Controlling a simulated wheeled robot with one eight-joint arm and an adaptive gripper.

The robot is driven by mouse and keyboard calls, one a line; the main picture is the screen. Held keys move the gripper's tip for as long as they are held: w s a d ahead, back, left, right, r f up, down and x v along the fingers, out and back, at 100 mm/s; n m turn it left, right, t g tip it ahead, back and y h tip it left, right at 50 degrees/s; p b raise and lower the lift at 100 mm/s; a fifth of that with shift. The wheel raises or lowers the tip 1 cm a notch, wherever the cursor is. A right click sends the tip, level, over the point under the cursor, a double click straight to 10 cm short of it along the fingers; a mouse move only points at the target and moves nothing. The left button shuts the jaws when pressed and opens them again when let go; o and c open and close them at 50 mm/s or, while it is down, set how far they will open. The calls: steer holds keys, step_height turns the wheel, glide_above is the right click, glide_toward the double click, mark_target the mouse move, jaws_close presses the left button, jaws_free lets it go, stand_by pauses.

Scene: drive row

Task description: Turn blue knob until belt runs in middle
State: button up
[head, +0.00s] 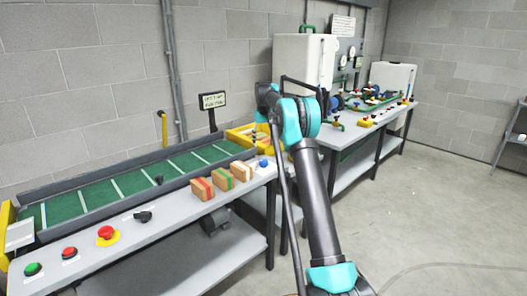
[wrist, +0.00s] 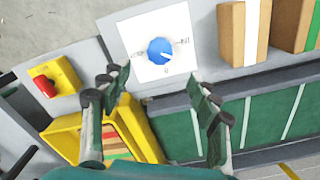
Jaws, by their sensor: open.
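The blue knob (wrist: 160,51) sits on a white dial plate (wrist: 145,72) with dark markings in the wrist view. The knob also shows small at the right end of the grey bench in the head view (head: 263,163). My gripper (wrist: 168,80) is open and empty, its two fingers apart just short of the dial plate, with the knob in line with the gap. The green belt (head: 108,184) with white cross stripes lies in its grey frame; it also shows in the wrist view (wrist: 260,122). My arm hides part of the scene behind it in the head view.
Several striped cartons (head: 221,179) stand left of the knob on the bench. A red emergency button (head: 106,232) and other controls are farther left. A yellow box with a red switch (wrist: 52,84) and a yellow bin (wrist: 122,128) lie close to my gripper.

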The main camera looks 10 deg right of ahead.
step_height(320, 180, up, 2)
steer(key=shift+r, duration=0.1)
stand_by(0.4)
steer(key=s+d+f+t, duration=0.1)
steer(key=s+f, duration=0.1)
steer(key=s, duration=1.1)
steer(key=s+d+f+m+t, duration=0.1)
steer(key=s+f, duration=0.1)
steer(key=s, duration=1.1)
steer(key=s+d+f+t, duration=0.1)
steer(key=s+d+f, duration=0.1)
steer(key=s, duration=1.1)
steer(key=s+f, duration=0.4)
steer(key=s, duration=0.4)
steer(key=s+f+t, duration=0.1)
steer(key=s+f, duration=0.3)
steer(key=s, duration=0.4)
steer(key=shift+s+f+m, duration=0.2)
steer(key=shift+s+m, duration=0.1)
steer(key=shift+s, duration=0.1)
stand_by(1.5)
